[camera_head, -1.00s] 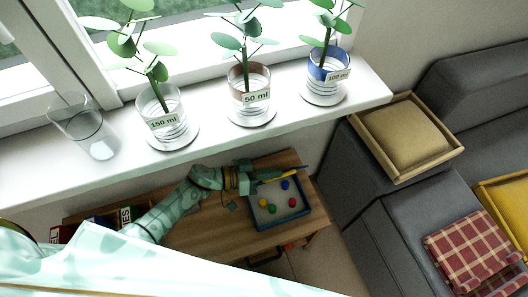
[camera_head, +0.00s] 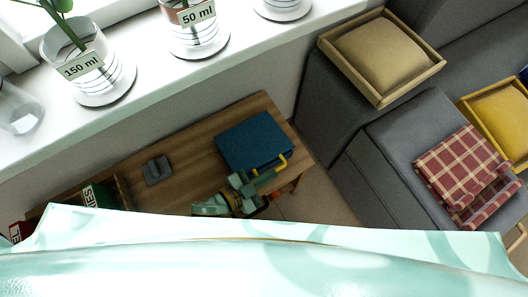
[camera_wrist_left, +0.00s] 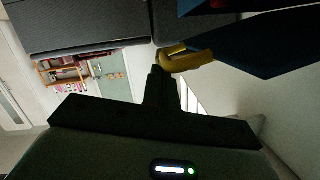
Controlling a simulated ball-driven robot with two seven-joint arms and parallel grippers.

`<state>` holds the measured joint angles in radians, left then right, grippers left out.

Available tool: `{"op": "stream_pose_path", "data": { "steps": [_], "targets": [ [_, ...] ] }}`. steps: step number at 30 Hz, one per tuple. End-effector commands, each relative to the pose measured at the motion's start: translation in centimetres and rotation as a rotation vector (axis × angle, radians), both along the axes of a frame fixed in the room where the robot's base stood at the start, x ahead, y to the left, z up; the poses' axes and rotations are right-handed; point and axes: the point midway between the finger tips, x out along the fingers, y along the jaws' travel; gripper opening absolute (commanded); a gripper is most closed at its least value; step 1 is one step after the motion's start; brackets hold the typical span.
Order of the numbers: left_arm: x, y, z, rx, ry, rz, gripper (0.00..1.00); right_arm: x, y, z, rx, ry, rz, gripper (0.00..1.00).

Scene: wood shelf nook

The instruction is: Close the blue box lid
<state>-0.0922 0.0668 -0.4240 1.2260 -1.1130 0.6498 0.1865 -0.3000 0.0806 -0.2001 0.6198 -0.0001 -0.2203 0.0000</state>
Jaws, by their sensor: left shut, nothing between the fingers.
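The blue box (camera_head: 253,140) stands on the wooden shelf in the head view, and its blue lid covers the opening, hiding the contents. I cannot tell whether the lid sits fully flush. A yellow handle (camera_head: 280,162) is at its lower right edge; it also shows in the wrist view (camera_wrist_left: 190,62), close beside the fingers, with a dark blue panel (camera_wrist_left: 250,42). My left gripper (camera_head: 258,178) is shut and empty, beside the box's front edge near the handle. Touching or apart is unclear. My right gripper is not in view.
A small dark grey object (camera_head: 157,170) lies on the wooden shelf (camera_head: 195,150), left of the box. The white windowsill (camera_head: 130,115) with glass jars runs behind. A grey sofa (camera_head: 385,145) with a cushion tray (camera_head: 382,57) stands at the right.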

Motion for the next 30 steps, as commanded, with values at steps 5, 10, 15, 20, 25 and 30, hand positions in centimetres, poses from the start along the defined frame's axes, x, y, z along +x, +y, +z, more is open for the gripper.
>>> {"op": "stream_pose_path", "data": {
  "steps": [5, 10, 15, 20, 25, 30],
  "targets": [
    [-0.4, -0.2, -1.8, 0.000, 0.003, -0.001, 0.00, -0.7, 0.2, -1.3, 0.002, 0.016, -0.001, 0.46],
    [-0.5, -0.3, -2.2, 0.000, 0.002, -0.002, 0.00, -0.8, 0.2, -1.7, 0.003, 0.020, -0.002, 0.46],
    [-0.5, -0.3, -2.3, -0.001, 0.000, -0.001, 0.00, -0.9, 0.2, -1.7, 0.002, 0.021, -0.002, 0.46],
    [-0.5, -0.3, -2.3, -0.001, 0.000, -0.001, 0.00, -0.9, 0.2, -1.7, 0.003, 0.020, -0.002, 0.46],
    [-0.5, -0.3, -2.3, -0.001, 0.000, -0.001, 0.00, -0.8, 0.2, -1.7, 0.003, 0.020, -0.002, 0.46],
    [-0.5, 0.5, -1.7, 0.001, -0.001, -0.001, 0.00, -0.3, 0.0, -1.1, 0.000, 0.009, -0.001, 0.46]
  ]
}}
